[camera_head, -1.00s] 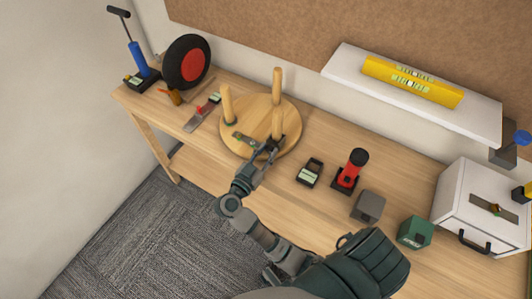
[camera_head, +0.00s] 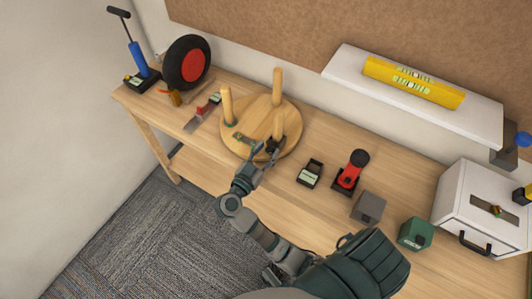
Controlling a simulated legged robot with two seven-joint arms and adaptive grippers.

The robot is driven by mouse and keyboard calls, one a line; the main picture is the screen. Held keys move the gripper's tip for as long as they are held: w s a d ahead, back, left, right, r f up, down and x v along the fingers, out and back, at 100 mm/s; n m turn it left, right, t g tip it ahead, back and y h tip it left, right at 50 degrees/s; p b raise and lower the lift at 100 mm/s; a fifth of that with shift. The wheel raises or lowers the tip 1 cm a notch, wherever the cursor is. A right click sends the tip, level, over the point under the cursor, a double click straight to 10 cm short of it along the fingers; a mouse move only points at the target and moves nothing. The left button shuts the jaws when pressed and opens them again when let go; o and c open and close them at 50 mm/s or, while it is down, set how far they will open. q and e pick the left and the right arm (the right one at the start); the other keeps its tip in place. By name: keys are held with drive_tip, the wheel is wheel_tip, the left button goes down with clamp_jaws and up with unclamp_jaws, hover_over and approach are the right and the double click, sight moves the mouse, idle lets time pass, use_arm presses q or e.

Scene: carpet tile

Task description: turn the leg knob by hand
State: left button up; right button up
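A round wooden stool (camera_head: 237,146) lies upside down on the workbench with its legs pointing up. One leg (camera_head: 227,105) stands at its left, one leg (camera_head: 277,86) at the back and one leg (camera_head: 279,124) at the front right. A dark fitting (camera_head: 273,145), perhaps the leg knob, sits at the foot of the front right leg. My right gripper (camera_head: 266,154) reaches in from below, with its fingertips close against this fitting. Whether they grip it is too small to tell. A small grey-green part lies just left of the fingertips. My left gripper is out of view.
On the workbench (camera_head: 320,213), a black box (camera_head: 310,173), a red tool (camera_head: 350,172), a grey block (camera_head: 368,207) and a green box (camera_head: 415,233) stand right of the stool. A white cabinet (camera_head: 452,208) is at far right. A wheel (camera_head: 187,62) stands at the left.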

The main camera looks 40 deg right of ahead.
drive_tip(key=shift+d+f, duration=0.1)
drive_tip(key=shift+f, duration=0.05)
drive_tip(key=shift+s+a+f, duration=0.1)
drive_tip(key=shift+s+a, duration=0.1)
drive_tip(key=shift+a, duration=0.25)
drive_tip(key=v, duration=1.1)
